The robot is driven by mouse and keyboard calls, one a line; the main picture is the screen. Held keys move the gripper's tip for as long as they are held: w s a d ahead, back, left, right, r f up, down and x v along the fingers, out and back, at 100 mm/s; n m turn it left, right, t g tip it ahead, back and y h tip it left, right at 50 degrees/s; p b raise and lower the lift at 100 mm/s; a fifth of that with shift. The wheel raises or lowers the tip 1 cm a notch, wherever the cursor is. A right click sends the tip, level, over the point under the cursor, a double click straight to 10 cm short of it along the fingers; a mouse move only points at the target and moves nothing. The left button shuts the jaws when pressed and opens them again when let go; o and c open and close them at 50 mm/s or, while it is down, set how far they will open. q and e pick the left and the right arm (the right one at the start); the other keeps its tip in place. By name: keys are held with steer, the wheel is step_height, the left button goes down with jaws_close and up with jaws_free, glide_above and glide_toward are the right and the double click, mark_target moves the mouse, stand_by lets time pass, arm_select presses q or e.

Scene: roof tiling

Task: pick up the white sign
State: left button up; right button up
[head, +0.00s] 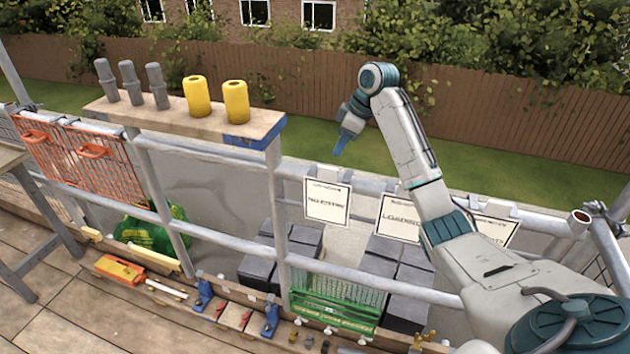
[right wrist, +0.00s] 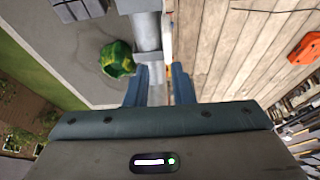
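White signs with black lettering hang on the grey rail. The left one (head: 327,202) reads "NO ENTRY", and the middle one (head: 398,218) reads "LOADING". A third (head: 497,231) at the right is partly hidden behind my right arm. My right gripper (head: 342,144) is in the air above the rail, just above the "NO ENTRY" sign in the head view and apart from it. In the right wrist view its blue fingers (right wrist: 159,86) are apart with a gap between them, and I see no sign held. My left gripper is not in view.
A wooden shelf (head: 180,117) with grey cylinders and yellow rolls stands at the left. Orange mesh panels (head: 80,160) lean on the rail. A green bag (head: 152,232), dark grey blocks (head: 378,262) and a green crate (head: 335,300) sit low. The wooden deck (head: 60,320) is at the front.

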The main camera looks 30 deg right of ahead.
mark_target(329, 168)
steer(key=f, duration=0.1)
steer(key=a+f+p, duration=0.1)
steer(key=f+p, duration=0.1)
steer(key=shift+s+a, duration=0.15)
steer(key=shift+s, duration=0.2)
steer(key=shift+w+f, duration=0.15)
steer(key=shift+f, duration=0.1)
steer(key=p+x, duration=0.3)
steer(key=x, duration=0.1)
steer(key=shift+w+a+f+p, duration=0.2)
steer(key=shift+w+f+p, duration=0.05)
steer(key=shift+f+p, duration=0.1)
steer(key=shift+a+f, duration=0.15)
steer(key=shift+f, duration=0.25)
steer(key=shift+w+f, duration=0.1)
steer(key=shift+w, duration=0.1)
steer(key=c, duration=0.3)
steer(key=shift+s, duration=0.1)
jaws_close()
